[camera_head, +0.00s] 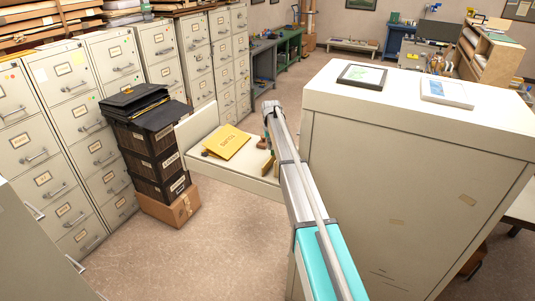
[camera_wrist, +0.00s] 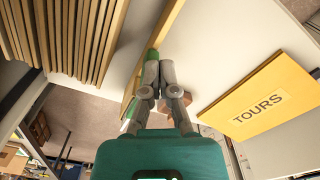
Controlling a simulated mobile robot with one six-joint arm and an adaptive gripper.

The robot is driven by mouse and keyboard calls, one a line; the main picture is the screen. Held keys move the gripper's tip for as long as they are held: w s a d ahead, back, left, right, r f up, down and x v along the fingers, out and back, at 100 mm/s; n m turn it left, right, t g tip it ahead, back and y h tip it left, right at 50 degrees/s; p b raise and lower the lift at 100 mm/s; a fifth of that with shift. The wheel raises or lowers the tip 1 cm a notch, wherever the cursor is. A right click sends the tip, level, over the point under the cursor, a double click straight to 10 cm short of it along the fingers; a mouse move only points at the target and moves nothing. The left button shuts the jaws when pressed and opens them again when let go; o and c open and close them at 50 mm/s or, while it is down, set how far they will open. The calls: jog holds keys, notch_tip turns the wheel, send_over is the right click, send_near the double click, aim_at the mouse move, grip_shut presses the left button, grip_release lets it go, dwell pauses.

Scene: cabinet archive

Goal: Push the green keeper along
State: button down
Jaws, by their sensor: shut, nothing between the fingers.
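My gripper (camera_wrist: 160,68) is shut and empty, its grey fingers together inside the open drawer. Green parts of the keeper (camera_wrist: 152,54) show in the wrist view right by the fingertips and again lower left of the fingers. A thin tan board lies along the same line. The fingers hide part of the keeper, and I cannot tell whether they touch it. The pulled-out drawer (camera_head: 190,136) holds a yellow folder marked TOURS (camera_head: 227,143), which also lies right of my fingers in the wrist view (camera_wrist: 262,98). In the head view my arm hides the fingertips and the keeper.
A row of tan folders (camera_wrist: 62,35) stands left of my fingers in the wrist view. The cream cabinet (camera_head: 410,180) stands right of my arm, with two frames on top. Black crates (camera_head: 150,150) on a cardboard box (camera_head: 170,208) stand left of the drawer. Carpet is clear in front.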

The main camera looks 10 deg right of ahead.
jog(key=shift+w+d, duration=0.25)
jog(key=shift+w, duration=0.05)
jog(key=shift+s, duration=0.1)
jog(key=shift+s+a, duration=0.3)
dwell(0.3)
jog(key=shift+r, duration=0.15)
notch_tip(320, 180, up, 7)
jog(key=p, duration=0.7)
dwell(0.4)
jog(key=shift+s+f, duration=0.1)
jog(key=shift+f, duration=0.1)
jog(key=s+f+b, duration=0.5)
jog(key=s, duration=1.1)
jog(key=s+a+f+b, duration=0.1)
jog(key=s+f+b, duration=0.4)
jog(key=s, duration=1.1)
jog(key=s+a+f+n+b, duration=0.1)
jog(key=s+f+b, duration=0.4)
jog(key=s, duration=1.1)
jog(key=shift+a, duration=0.25)
